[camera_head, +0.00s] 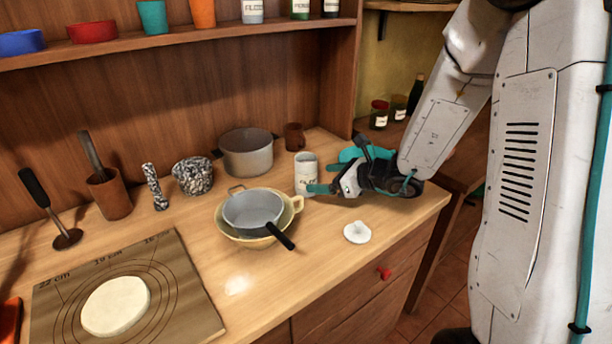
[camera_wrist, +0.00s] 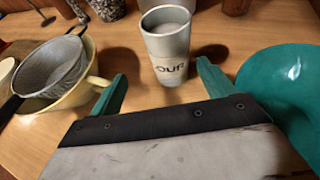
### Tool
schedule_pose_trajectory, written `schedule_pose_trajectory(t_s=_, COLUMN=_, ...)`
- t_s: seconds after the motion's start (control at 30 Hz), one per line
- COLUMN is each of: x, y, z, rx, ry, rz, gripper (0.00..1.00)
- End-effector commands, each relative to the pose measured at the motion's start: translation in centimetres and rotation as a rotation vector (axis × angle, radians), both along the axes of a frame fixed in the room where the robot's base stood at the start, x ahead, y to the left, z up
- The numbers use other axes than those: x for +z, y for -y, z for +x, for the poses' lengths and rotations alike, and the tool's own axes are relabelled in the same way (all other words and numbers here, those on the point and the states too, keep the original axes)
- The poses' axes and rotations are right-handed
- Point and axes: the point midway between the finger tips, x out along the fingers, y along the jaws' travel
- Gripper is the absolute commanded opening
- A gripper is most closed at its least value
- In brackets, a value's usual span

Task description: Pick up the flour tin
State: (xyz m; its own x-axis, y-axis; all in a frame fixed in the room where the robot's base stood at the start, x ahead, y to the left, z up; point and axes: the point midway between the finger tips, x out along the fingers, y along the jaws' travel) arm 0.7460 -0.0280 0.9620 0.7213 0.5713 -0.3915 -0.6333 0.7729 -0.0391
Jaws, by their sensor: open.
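The flour tin (camera_head: 305,175) is a pale grey, open-topped cylinder standing upright on the wooden counter. In the wrist view the tin (camera_wrist: 167,50) shows the letters "OUR" and pale contents near its rim. My gripper (camera_head: 322,178) reaches in low from the right, beside the tin. In the wrist view its two teal fingers (camera_wrist: 163,84) are spread wide, with the tin ahead of and roughly between their tips. Nothing is held. The tin seems just beyond the fingertips; exact contact cannot be told.
A sieve (camera_head: 252,209) rests in a yellow bowl (camera_head: 294,209) left of the tin. A teal bowl (camera_wrist: 285,90) is close on the right. A pot (camera_head: 248,155) and brown cup (camera_head: 294,137) stand behind. A white lid-like piece (camera_head: 357,233) lies in front.

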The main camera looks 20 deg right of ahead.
Motion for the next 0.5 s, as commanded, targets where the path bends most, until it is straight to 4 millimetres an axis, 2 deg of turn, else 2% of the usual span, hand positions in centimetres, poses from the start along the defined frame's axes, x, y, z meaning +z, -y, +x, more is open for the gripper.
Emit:
schedule_pose_trajectory(t_s=0.17, x=-0.3, y=0.5, z=1.3, rx=-0.075, ry=-0.017, rz=0.039, gripper=0.81)
schedule_pose_trajectory(t_s=0.5, x=-2.2, y=-1.8, z=4.4, rx=-0.075, ry=-0.018, rz=0.038, gripper=0.81)
